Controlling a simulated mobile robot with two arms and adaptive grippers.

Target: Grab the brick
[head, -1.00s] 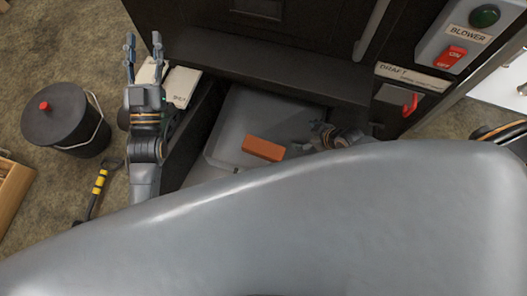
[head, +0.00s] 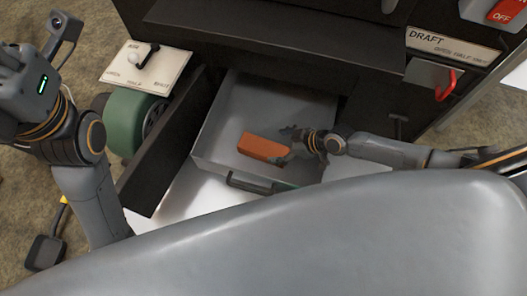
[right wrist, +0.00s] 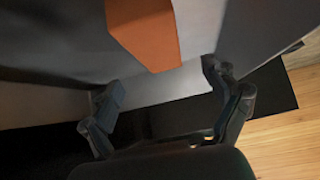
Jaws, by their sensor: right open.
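The orange-red brick (head: 263,148) lies in an open grey drawer (head: 215,140) below the dark front of the evaporator. My right gripper (head: 292,142) reaches in from the right and is at the brick's right end. In the right wrist view the brick (right wrist: 145,30) is at the top, beyond the two spread fingers (right wrist: 168,98), with nothing between them. Whether a finger touches the brick cannot be told. My left gripper (head: 35,45) is at the upper left, partly cut off by the frame edge, away from the brick.
The drawer has a dark handle (head: 250,184) at its front. A dark panel (head: 172,145) stands at its left, with a green wheel-like part (head: 130,122) and a labelled plate with a lever (head: 145,65) beside it. A red draft handle (head: 445,84) is at the upper right.

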